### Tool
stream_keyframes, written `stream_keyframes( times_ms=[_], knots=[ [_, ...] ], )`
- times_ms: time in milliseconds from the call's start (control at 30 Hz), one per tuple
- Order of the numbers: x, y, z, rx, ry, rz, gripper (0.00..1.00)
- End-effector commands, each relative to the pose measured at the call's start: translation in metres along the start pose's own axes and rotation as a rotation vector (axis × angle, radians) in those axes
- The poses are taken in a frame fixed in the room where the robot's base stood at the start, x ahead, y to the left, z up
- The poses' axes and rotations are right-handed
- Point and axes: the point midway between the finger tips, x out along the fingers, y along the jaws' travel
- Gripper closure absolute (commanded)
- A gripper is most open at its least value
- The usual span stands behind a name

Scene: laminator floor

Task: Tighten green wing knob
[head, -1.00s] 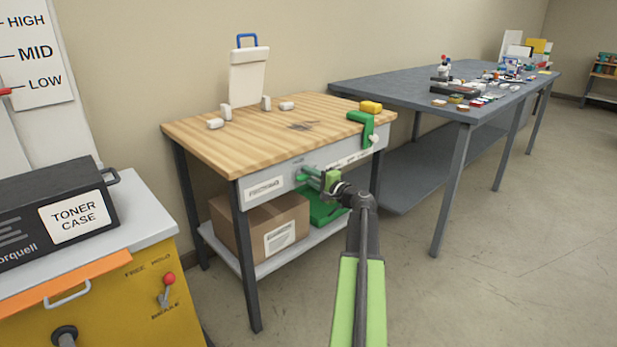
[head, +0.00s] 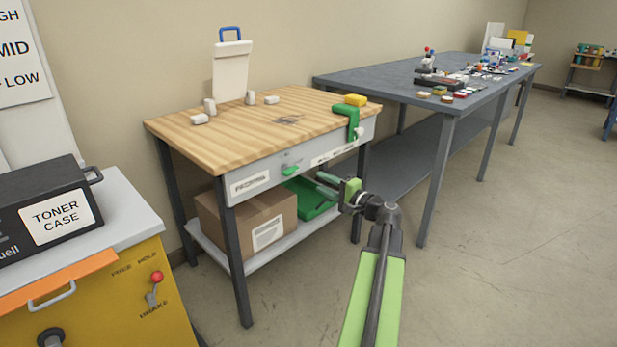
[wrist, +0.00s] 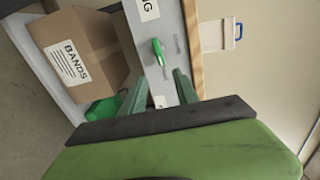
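The green wing knob (head: 290,170) sits on the grey front panel of the wooden-topped bench, left of my gripper (head: 321,182) in the head view. In the head view its wing lies nearly level. The knob also shows in the wrist view (wrist: 157,50), beyond the fingertips and roughly between their lines. My gripper (wrist: 160,77) is open, with its two green fingers apart and nothing between them. A gap shows between the fingertips and the knob.
A green clamp-like part (head: 352,122) with a pale knob hangs at the bench's right corner. A cardboard box (head: 232,222) and a green tray (head: 313,197) are on the shelf below. A yellow cabinet (head: 110,300) stands at left. Floor at right is clear.

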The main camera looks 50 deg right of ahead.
Motion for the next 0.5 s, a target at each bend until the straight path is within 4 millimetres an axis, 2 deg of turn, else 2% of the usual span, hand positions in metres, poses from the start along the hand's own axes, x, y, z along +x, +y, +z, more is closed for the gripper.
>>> stream_keyframes(
  times_ms=[33,100,200,500],
  knots=[
    [-0.012,0.0,0.002,0.0,0.002,0.0,0.64],
    [-0.023,0.0,0.001,0.0,0.001,0.0,0.64],
    [-0.033,0.0,0.001,0.0,0.0,0.0,0.64],
    [-0.037,0.0,0.0,0.0,-0.001,0.0,0.64]
  ],
)
